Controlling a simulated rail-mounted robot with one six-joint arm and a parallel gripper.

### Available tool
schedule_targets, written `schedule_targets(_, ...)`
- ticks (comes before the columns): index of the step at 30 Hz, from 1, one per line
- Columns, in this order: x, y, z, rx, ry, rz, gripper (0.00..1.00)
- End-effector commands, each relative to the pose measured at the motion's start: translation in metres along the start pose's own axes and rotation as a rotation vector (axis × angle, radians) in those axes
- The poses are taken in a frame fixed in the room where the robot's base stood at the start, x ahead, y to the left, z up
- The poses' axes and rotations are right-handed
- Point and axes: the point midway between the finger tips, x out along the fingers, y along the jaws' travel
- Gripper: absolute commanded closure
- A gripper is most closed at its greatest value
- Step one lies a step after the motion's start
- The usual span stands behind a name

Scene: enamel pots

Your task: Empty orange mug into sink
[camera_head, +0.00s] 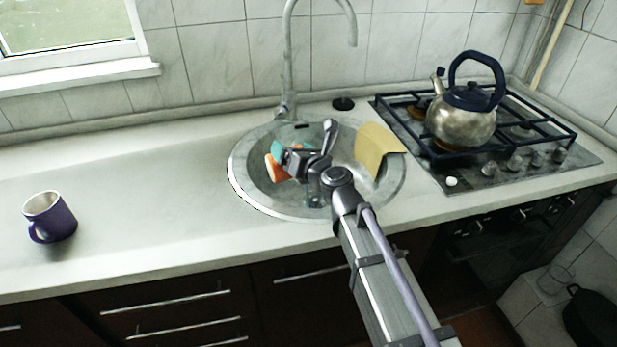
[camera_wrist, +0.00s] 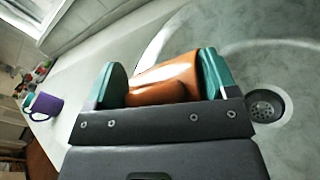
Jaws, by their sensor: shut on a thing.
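The orange mug (camera_head: 278,172) is at my gripper (camera_head: 279,160), over the left part of the round sink (camera_head: 237,172). In the wrist view the orange mug (camera_wrist: 168,78) is clamped between the two teal fingers of my gripper (camera_wrist: 165,82). It looks tipped over; its mouth and any contents are hidden. The sink basin with its dark drain (camera_wrist: 266,106) shows beyond and to the right of the mug in the wrist view. My arm covers part of the basin in the head view.
A purple mug (camera_head: 50,217) stands on the counter at the left. A yellow cloth (camera_head: 378,152) hangs over the sink's right rim. The faucet (camera_head: 288,60) rises behind the sink. A kettle (camera_head: 461,118) sits on the stove (camera_head: 500,160) at right.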

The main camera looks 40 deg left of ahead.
Motion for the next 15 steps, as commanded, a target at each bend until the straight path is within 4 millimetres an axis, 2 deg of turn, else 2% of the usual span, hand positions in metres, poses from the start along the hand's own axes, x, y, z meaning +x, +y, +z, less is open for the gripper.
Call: schedule_targets(15, -0.0008, -0.0033, 0.0039, 0.057, -0.009, 0.008, 0.72)
